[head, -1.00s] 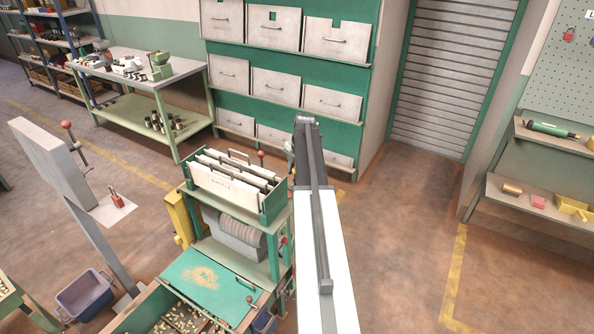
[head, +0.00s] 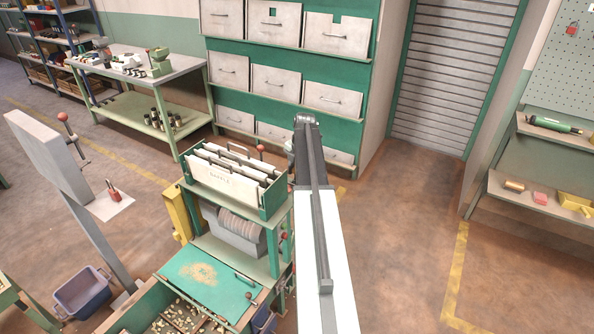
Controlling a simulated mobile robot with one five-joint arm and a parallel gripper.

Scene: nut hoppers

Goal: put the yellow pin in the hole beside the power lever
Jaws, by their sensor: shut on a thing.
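My arm (head: 325,255) reaches forward from the bottom edge, right of the green hopper machine (head: 272,205). Its far joint (head: 305,122) stands in front of the drawer cabinet. My gripper's jaws are hidden behind or below the arm. The yellow pin cannot be made out. A lever with a red knob (head: 63,117) stands on a grey post panel (head: 45,155) at left. I cannot tell which is the power lever, and no pin hole is visible.
A blue bin (head: 83,293) stands on the floor at left. A green bench (head: 150,92) and drawer cabinet (head: 285,55) stand behind. The floor (head: 405,220) right of my arm is clear.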

